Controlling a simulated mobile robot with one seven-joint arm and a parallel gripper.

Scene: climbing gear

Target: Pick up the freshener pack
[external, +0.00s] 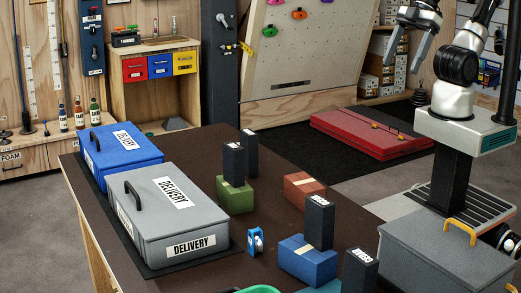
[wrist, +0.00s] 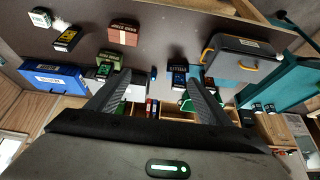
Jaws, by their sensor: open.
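No pack can be read as the freshener pack; the small labels are too blurred. Candidates are upright black packs with pale labels on the brown table: one (external: 234,164) on a green box, one behind it (external: 250,152), one (external: 319,222) by a blue box, and one (external: 360,270) at the front. The wrist view also shows black packs (wrist: 67,39) (wrist: 178,76) and a small pale green-and-white box (wrist: 40,17). My gripper (external: 406,58) is open and empty, high at the upper right, well away from the table's packs. Its spread fingers (wrist: 160,88) show in the wrist view.
On the table (external: 290,165) are a grey delivery case (external: 200,215), a blue case (external: 120,155), a green box (external: 236,199), a red-brown box (external: 304,190), a blue box (external: 306,262) and a blue pulley (external: 255,243). A grey case (external: 450,255) with yellow handles stands front right.

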